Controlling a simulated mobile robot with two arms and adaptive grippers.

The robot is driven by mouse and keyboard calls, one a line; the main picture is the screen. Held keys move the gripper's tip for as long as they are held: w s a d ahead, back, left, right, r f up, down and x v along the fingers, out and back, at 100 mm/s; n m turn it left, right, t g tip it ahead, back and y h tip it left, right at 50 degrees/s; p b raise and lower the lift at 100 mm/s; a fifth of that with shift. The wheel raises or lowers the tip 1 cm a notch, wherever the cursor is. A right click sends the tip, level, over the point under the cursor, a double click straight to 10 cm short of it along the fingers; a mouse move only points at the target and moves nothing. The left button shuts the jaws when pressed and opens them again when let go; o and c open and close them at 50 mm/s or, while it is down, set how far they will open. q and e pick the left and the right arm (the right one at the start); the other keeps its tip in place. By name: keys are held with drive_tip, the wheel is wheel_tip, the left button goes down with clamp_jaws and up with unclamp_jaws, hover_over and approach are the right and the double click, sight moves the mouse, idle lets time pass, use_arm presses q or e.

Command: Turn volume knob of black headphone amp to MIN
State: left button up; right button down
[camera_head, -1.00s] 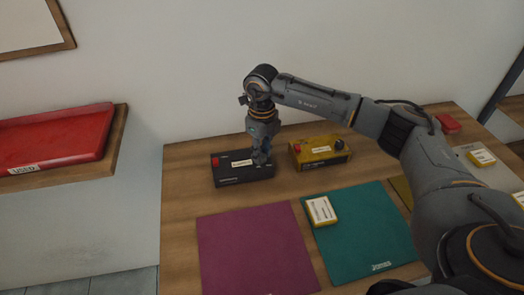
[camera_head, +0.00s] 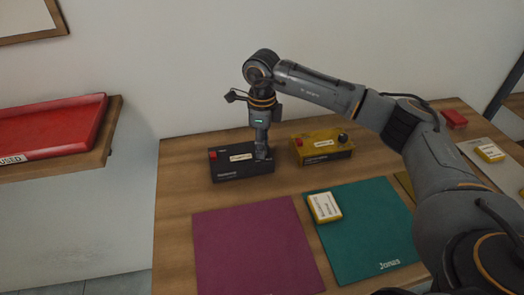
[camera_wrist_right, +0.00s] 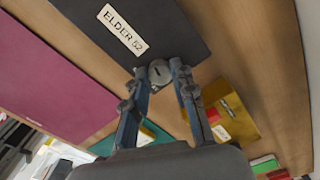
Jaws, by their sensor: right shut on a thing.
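The black headphone amp (camera_head: 232,171) stands at the back left of the wooden table. It has a red button (camera_head: 213,155) and a white label. In the right wrist view the amp (camera_wrist_right: 75,14) carries a label reading "ELDER 52". My right gripper (camera_head: 262,155) points down at the amp's right end. In the wrist view its fingers (camera_wrist_right: 159,68) are shut on the round grey volume knob (camera_wrist_right: 160,74), one on each side. The knob is hidden by the fingers in the head view. My left gripper is not in view.
A yellow amp (camera_head: 322,152) with a red button and dark knob stands close to the right. Purple (camera_head: 255,250) and teal (camera_head: 365,235) mats lie in front, with a yellow-white box (camera_head: 324,207) on the teal one. A red tray (camera_head: 50,130) sits left.

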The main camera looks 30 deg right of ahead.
drive_tip(key=n+b, duration=0.3)
drive_tip(key=n, duration=0.1)
drive_tip(key=shift+f+n, duration=0.15)
drive_tip(key=shift+n, duration=0.15)
drive_tip(key=shift+n+b, duration=1)
drive_tip(key=shift+n, duration=1.2)
drive_tip(key=shift+r, duration=0.2)
drive_tip(key=c, duration=1.1)
unclamp_jaws()
wheel_tip(320, 180, up, 12)
